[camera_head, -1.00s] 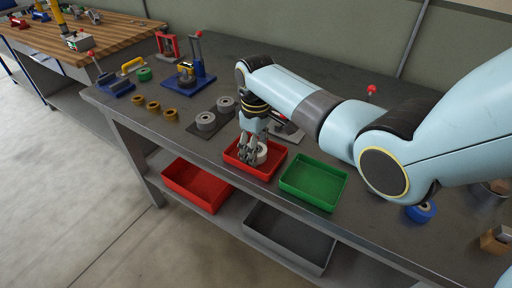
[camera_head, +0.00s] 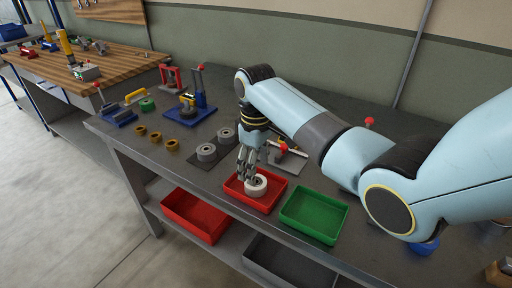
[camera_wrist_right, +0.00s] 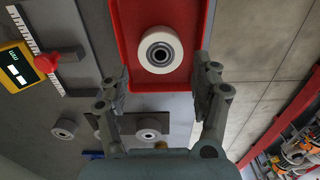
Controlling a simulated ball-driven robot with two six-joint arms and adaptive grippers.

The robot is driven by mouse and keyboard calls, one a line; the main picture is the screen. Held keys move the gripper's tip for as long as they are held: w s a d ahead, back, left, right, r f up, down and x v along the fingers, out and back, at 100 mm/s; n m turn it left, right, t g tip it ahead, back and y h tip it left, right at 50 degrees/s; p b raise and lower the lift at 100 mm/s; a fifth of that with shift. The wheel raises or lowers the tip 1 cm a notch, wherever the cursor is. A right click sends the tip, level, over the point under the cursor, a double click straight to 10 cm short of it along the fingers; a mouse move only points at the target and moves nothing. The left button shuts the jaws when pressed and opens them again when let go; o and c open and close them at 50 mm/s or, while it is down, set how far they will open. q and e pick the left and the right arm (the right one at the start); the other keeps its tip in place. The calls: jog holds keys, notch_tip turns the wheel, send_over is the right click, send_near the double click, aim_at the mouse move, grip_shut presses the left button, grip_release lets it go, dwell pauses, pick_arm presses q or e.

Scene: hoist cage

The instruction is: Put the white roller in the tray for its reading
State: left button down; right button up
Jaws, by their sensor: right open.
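The white roller (camera_head: 257,187) lies flat inside the red tray (camera_head: 268,208) at the front of the bench. In the right wrist view the white roller (camera_wrist_right: 161,50) shows its dark centre and rests on the floor of the red tray (camera_wrist_right: 125,15), apart from its side walls. My right gripper (camera_head: 247,176) is open just above the roller in the head view. In the wrist view the right gripper (camera_wrist_right: 161,88) has its fingers spread with nothing between them. A green tray (camera_head: 314,214) stands empty to the right of the red one. My left gripper is not in view.
A yellow gauge with a display (camera_wrist_right: 17,66) and scale lies beside the red tray. Grey rollers (camera_head: 206,152) stand on a dark mat behind. Brass rings (camera_head: 156,137) and a blue press (camera_head: 190,110) are further left. Bins sit on the lower shelf (camera_head: 196,214).

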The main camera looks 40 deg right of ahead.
notch_tip(320, 180, up, 7)
jog(key=shift+s+f, duration=0.15)
jog(key=shift+f, duration=0.05)
dwell(0.6)
